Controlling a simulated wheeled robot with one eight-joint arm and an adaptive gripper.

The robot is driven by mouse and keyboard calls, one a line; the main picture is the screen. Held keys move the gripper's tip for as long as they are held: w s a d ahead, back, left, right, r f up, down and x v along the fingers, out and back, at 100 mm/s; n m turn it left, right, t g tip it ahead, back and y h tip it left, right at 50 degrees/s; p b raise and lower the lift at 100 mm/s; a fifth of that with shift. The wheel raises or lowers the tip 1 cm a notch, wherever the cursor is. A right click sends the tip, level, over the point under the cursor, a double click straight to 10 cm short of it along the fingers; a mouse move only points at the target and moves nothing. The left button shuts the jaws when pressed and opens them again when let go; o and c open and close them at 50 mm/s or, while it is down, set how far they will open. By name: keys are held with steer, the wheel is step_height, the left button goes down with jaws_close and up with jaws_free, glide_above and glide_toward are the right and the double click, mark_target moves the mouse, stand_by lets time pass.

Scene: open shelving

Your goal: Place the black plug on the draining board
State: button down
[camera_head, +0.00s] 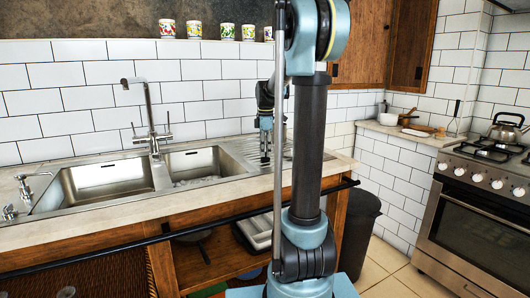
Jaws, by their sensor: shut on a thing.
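My gripper (265,152) points down over the metal draining board (241,146), at the right of the sink. Its fingers are shut on a small dark thing (265,160) at their tips, which I take to be the black plug. It is too small in the picture to make out its shape. I cannot tell whether it touches the board or hangs just above it. My own arm and column hide the right part of the draining board.
The double sink (105,178) has a tall tap (152,120) behind it. Several patterned cups (193,30) stand on the ledge above. At right are a bin (359,230), white bowl (388,119), kettle (506,127) and stove (480,215). A dark rail (130,243) runs along the counter front.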

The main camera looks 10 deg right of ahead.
steer(key=c, duration=1.6)
jaws_free()
steer(key=shift+f, duration=0.1)
steer(key=shift+o, duration=0.2)
step_height(320, 180, up, 12)
